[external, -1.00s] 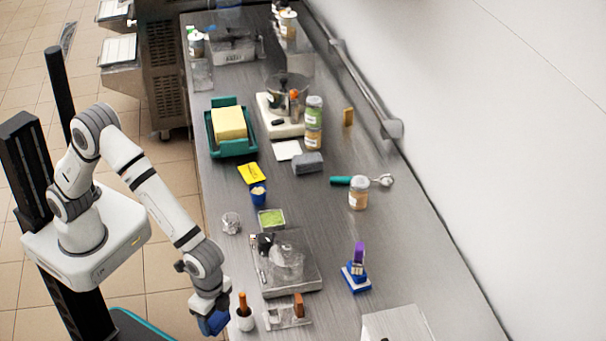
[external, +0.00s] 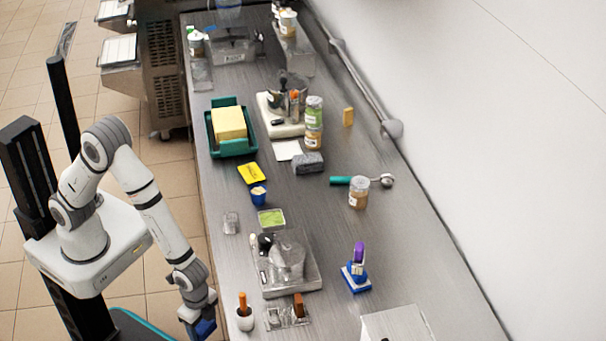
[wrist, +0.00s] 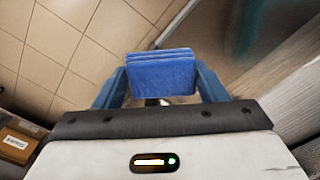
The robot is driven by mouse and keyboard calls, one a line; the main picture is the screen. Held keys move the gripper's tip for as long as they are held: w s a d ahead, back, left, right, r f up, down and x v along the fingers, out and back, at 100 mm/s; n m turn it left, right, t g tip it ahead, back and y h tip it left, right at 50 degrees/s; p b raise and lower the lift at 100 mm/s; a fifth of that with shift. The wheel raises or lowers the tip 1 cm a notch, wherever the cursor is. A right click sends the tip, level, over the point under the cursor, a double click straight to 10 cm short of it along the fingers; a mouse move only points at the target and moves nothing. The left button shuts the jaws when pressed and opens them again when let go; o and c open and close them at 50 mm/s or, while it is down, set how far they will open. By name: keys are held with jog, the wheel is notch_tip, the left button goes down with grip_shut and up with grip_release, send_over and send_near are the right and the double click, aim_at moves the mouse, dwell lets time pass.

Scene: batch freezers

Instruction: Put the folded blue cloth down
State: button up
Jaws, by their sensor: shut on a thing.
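The folded blue cloth (wrist: 160,74) is held between the two blue fingers of my gripper (wrist: 160,88) in the wrist view. It looks like a small stack of flat layers. In the external view my gripper (external: 203,326) is low at the bottom, just left of the steel counter's near-left edge, with the blue cloth partly hidden at its tip. Behind the cloth, the wrist view shows floor tiles and part of the counter side. I cannot tell its height against the counter top.
On the steel counter (external: 400,240), a white pot with an orange-handled tool (external: 244,318) stands close right of my gripper. A blue stand (external: 356,280) is further right. The counter's right side has bare room.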

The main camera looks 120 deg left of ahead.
dwell(0.7)
notch_tip(320, 180, up, 21)
jog(key=w+a+r+n, duration=0.1)
jog(key=w+a+n, duration=0.15)
jog(key=a, duration=0.75)
jog(key=w+a+n, duration=0.1)
jog(key=w+a, duration=0.3)
jog(key=a, duration=0.6)
jog(key=n+p, duration=0.3)
jog(key=n, duration=0.3)
send_over(293, 190)
jog(key=shift+m, duration=0.25)
notch_tip(293, 190, down, 12)
jog(key=shift+a+r, duration=0.1)
jog(key=shift+r, duration=0.1)
notch_tip(293, 190, down, 4)
jog(key=shift+r+p, duration=0.25)
jog(key=shift+p, duration=0.1)
jog(key=shift+f, duration=0.35)
jog(key=shift+f, duration=0.1)
